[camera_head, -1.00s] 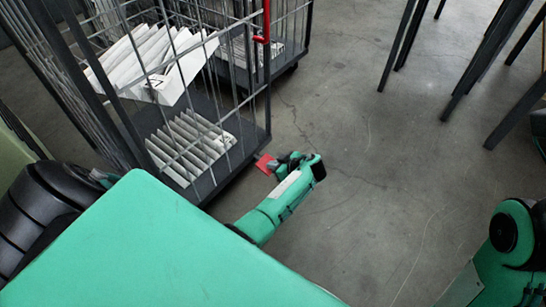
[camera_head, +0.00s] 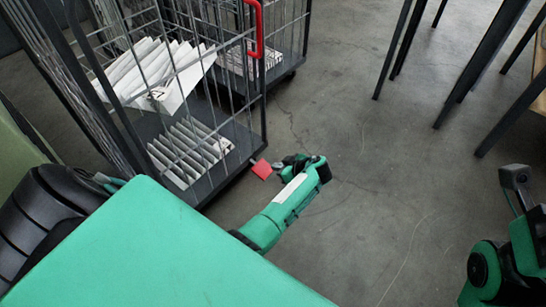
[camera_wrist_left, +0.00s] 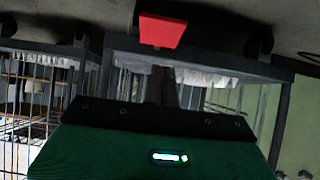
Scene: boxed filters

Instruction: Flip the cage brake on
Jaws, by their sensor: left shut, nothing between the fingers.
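The cage brake is a small red pedal (camera_head: 262,169) low at the near right corner of the wire cage trolley (camera_head: 232,172). It also shows as a red flat plate (camera_wrist_left: 161,31) at the top of the left wrist view, tilted. My left gripper (camera_head: 281,166) is just right of the pedal in the head view, low near the floor. It is shut with nothing in it. In the left wrist view its fingers (camera_wrist_left: 166,86) point toward the pedal, with a small gap visible. Parts of my right arm show at the right edge; I cannot make out its gripper.
The trolley holds white boxed filters (camera_head: 160,80) above and more filters (camera_head: 187,152) on its base. A red handle (camera_head: 257,30) is on its upright. A second cage stands behind. Dark table legs (camera_head: 480,75) stand at upper right. The floor between is clear.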

